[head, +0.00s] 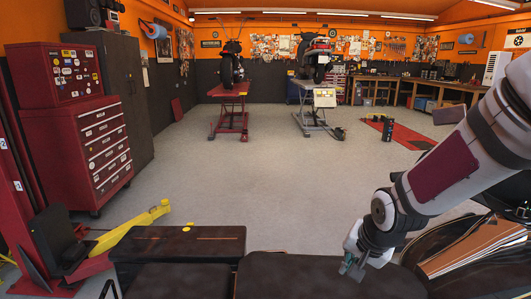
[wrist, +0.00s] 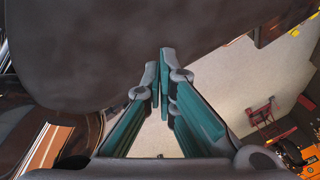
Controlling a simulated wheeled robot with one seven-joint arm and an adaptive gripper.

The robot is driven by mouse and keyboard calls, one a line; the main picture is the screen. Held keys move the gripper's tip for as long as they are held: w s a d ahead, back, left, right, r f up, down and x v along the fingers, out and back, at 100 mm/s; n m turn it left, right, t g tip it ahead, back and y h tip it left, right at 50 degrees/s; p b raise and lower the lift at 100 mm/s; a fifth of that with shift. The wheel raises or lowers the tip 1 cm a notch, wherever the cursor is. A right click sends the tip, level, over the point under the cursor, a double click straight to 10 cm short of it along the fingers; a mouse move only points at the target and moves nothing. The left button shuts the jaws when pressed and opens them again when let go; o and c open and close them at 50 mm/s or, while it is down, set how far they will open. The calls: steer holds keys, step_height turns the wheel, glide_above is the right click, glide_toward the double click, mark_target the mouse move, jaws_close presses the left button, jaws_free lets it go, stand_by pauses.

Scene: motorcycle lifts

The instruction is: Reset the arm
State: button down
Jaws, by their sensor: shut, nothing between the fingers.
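My arm (head: 450,160) reaches in from the right side of the head view. My gripper (head: 352,268) is at the lower right of that view, over or beside the dark padded surface (head: 300,278); I cannot tell whether it touches. In the wrist view my gripper (wrist: 160,75) has its fingertips together with nothing between them. The dark rounded surface (wrist: 120,40) fills the upper part of that view close to the fingertips.
Two motorcycles (head: 231,66) stand on a red lift (head: 230,98) and a grey lift (head: 316,110). A red tool chest (head: 95,145) is at left, with a yellow jack (head: 130,228) below it. The middle floor (head: 250,170) is clear. Orange-brown striped panels (head: 465,248) lie at the right.

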steer(key=s+r+n+g, duration=0.2)
steer(key=s+r+n, duration=0.35)
steer(key=s, duration=0.95)
steer(key=s+r+n+g, duration=0.1)
steer(key=s+r+n, duration=0.1)
steer(key=s+r, duration=1)
steer(key=s+r+t+p, duration=0.2)
steer(key=s+r+p, duration=0.1)
steer(key=r+p, duration=0.6)
steer(key=p, duration=0.3)
steer(key=shift+r+h, duration=0.3)
steer(key=shift+h, duration=0.1)
steer(key=shift+m, duration=0.25)
